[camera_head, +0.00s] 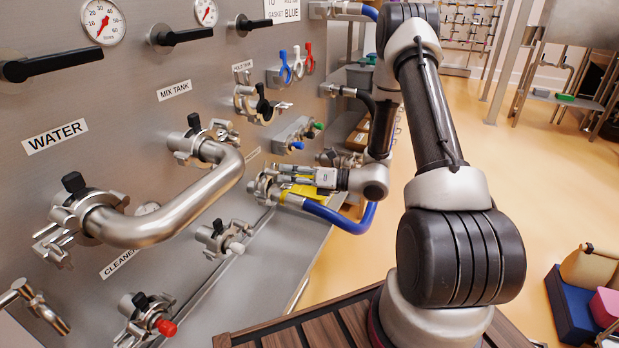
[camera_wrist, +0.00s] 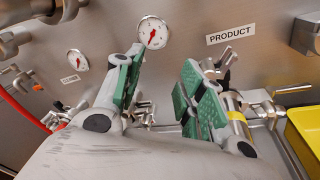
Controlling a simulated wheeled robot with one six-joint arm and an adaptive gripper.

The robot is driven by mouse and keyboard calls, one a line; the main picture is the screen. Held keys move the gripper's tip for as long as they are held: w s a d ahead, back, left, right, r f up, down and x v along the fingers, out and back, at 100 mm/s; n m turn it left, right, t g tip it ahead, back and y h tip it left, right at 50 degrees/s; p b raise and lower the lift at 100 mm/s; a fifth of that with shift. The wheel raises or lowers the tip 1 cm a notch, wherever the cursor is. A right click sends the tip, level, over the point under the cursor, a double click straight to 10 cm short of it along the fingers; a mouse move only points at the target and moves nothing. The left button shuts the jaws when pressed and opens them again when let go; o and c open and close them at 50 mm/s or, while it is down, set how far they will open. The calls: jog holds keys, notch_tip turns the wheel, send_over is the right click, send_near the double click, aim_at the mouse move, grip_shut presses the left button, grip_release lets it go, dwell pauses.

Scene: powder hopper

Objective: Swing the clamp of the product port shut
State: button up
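In the wrist view, my gripper (camera_wrist: 160,78) is open, with a wide gap between its two green-padded fingers and nothing held between them. The product port's clamp (camera_wrist: 226,63) shows under the PRODUCT label (camera_wrist: 231,33), just behind and right of the right finger. That finger hides much of the clamp, so I cannot tell how far its jaw is swung or whether the finger touches it. A metal fitting with a yellow band (camera_wrist: 234,115) sits right of the finger. In the head view, my gripper (camera_head: 298,181) is close to the panel beside a port clamp (camera_head: 262,187), largely covering it.
A blue hose (camera_head: 343,217) curves below my gripper in the head view. A bent steel pipe (camera_head: 178,207) joins the water and mix tank ports at left. A yellow tray (camera_wrist: 306,128) stands at right in the wrist view. Gauges and valve handles line the panel.

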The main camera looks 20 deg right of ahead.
aim_at(275, 174)
jog(key=w+d+f+m+t+h, duration=0.2)
jog(key=w+d+f+m+t, duration=0.1)
jog(key=d+f+m, duration=0.15)
jog(key=x, duration=0.9)
jog(key=shift+a+f, duration=0.1)
jog(key=shift+f, duration=0.05)
jog(key=shift+n, duration=0.25)
jog(key=c, duration=0.6)
